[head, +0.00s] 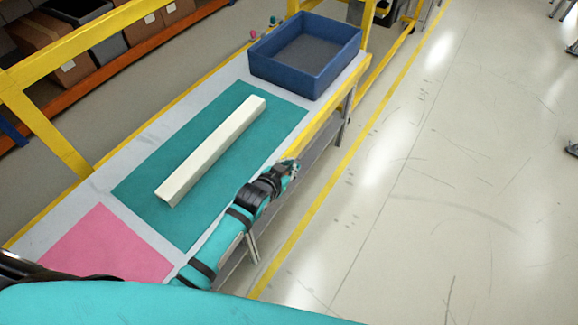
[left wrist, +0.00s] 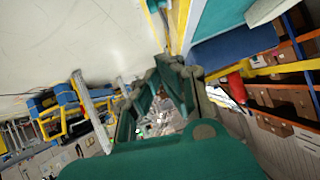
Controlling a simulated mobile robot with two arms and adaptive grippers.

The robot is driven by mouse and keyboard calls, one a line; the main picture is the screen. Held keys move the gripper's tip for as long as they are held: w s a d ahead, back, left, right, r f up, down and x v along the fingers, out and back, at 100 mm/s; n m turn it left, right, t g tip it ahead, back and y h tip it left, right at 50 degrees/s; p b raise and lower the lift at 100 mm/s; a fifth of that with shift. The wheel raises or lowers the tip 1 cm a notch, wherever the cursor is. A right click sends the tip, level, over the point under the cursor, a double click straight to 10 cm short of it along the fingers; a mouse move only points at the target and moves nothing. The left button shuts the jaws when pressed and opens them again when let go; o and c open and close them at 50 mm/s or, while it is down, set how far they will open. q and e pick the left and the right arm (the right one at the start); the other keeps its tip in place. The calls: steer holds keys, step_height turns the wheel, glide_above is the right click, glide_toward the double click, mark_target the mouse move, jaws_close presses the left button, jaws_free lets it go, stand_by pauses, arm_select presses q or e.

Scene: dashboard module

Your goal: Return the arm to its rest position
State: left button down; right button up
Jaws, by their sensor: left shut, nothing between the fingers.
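My left gripper (head: 292,167) is at the near right edge of the workbench, beside the teal mat and away from the long part. In the left wrist view its two fingers (left wrist: 178,64) come together with nothing held between them. A long cream-white bar-shaped part (head: 212,150) lies diagonally on the teal mat (head: 150,188). A piece of the white part also shows at the top right of the left wrist view (left wrist: 262,11). My right gripper is not in view.
A blue open bin (head: 305,85) stands at the far end of the bench, and it looks empty. A pink mat (head: 108,246) lies at the near end. Yellow rails (head: 75,45) frame the bench. Shelves with boxes (head: 75,70) stand at left.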

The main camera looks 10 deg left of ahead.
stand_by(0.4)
arm_select(q)
steer(key=s+a+f+n+g+y, duration=0.1)
steer(key=s+a+f+g, duration=0.15)
steer(key=s+f, duration=0.75)
steer(key=s+a+f+g, duration=0.25)
steer(key=s+f, duration=0.45)
steer(key=f, duration=0.6)
steer(key=s+a+f+g, duration=0.1)
steer(key=s+f, duration=0.3)
steer(key=s, duration=0.6)
steer(key=s+a+f+g+y, duration=0.1)
steer(key=s+f, duration=0.4)
steer(key=s, duration=0.5)
steer(key=s+a+f+n+g, duration=0.1)
steer(key=s+a+f+g, duration=0.2)
steer(key=s, duration=0.7)
steer(key=shift+s+a+f+y, duration=0.35)
steer(key=shift+a+f, duration=0.2)
steer(key=shift+f, duration=0.35)
